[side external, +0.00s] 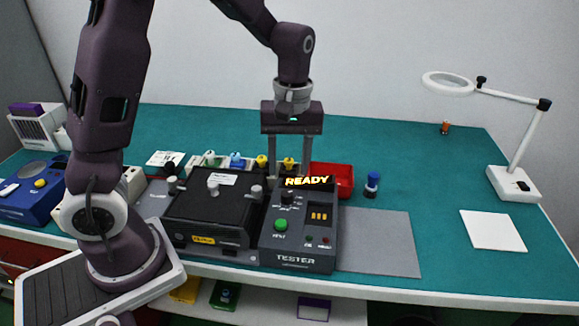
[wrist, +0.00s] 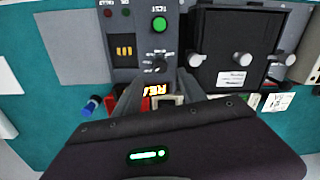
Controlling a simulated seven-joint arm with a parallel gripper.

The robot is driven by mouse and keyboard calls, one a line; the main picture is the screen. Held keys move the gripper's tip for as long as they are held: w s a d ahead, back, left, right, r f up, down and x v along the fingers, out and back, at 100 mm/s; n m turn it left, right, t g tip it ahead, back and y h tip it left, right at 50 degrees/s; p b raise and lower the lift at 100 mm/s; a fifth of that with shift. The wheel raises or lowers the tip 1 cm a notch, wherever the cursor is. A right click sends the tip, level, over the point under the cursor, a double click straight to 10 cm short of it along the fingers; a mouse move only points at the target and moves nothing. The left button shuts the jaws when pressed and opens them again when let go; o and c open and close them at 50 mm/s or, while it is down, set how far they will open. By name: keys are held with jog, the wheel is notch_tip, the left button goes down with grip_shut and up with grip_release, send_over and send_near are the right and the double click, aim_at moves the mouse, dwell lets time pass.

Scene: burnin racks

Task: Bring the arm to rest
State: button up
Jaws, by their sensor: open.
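My gripper (side external: 291,172) hangs pointing down above the back of the grey tester (side external: 299,230). Its two fingers are apart, and I see nothing held between them. In the wrist view the gripper (wrist: 158,90) points toward the tester (wrist: 143,30), and its body covers the lower part of the picture. The sign is partly hidden by the fingers in the wrist view.
A black box with knobs (side external: 212,209) stands left of the tester. A red bin (side external: 335,178) and a blue-capped item (side external: 372,185) are behind it. A grey mat (side external: 378,243), a white pad (side external: 493,230) and a magnifier lamp (side external: 514,180) are to the right. The right rear table is mostly clear.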

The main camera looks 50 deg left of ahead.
jog(key=s+d+r+m+t, duration=0.2)
jog(key=s+r+m, duration=0.3)
jog(key=s, duration=0.4)
jog(key=s+d+r+m+t, duration=0.2)
jog(key=s+r+m+t, duration=0.2)
jog(key=s, duration=0.6)
notch_tip(320, 180, up, 3)
jog(key=shift+d+f+m, duration=0.15)
jog(key=shift+d+m, duration=0.05)
jog(key=shift+m, duration=1)
